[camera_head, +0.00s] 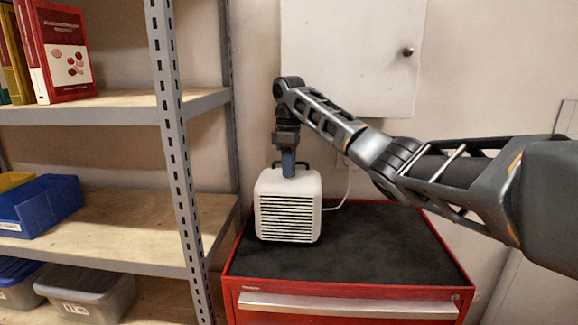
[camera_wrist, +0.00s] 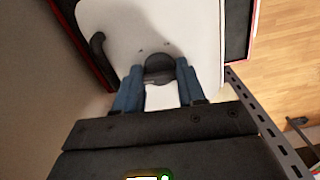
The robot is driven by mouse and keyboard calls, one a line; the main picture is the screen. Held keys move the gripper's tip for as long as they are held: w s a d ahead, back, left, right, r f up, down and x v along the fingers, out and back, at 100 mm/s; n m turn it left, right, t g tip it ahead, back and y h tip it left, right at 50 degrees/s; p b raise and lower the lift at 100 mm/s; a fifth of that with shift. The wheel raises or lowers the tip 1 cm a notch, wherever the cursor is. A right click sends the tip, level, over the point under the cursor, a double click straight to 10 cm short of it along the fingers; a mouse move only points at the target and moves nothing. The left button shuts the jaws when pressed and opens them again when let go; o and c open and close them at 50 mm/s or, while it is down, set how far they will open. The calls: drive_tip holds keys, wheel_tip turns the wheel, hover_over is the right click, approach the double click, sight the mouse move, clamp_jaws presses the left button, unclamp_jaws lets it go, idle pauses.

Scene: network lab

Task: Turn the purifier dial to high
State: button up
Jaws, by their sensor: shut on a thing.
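The purifier (camera_head: 288,207) is a white box with a slatted front, standing upright on the black top of a red cabinet. My gripper (camera_head: 289,170) points down onto its top. In the wrist view, the dark round dial (camera_wrist: 159,67) sits on the purifier's white top (camera_wrist: 118,22). The two blue fingers of my gripper (camera_wrist: 160,76) are on either side of the dial and shut on it. The dial's setting cannot be read. A dark curved handle (camera_wrist: 97,48) is beside it on the purifier's top.
The red tool cabinet (camera_head: 345,250) has free room on its top right of the purifier. A metal shelf (camera_head: 172,130) with books and bins stands close on the left. A white wall cabinet (camera_head: 350,60) hangs behind my arm. A white cord (camera_head: 342,195) runs up the wall.

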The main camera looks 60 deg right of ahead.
drive_tip(key=m, duration=0.6)
drive_tip(key=shift+r, duration=0.1)
drive_tip(key=m, duration=1)
drive_tip(key=shift+m, duration=0.4)
drive_tip(key=m, duration=0.5)
drive_tip(key=shift+m, duration=0.3)
drive_tip(key=shift+r, duration=0.1)
drive_tip(key=o, duration=1.1)
drive_tip(key=shift+c, duration=0.2)
drive_tip(key=shift+r, duration=3.8)
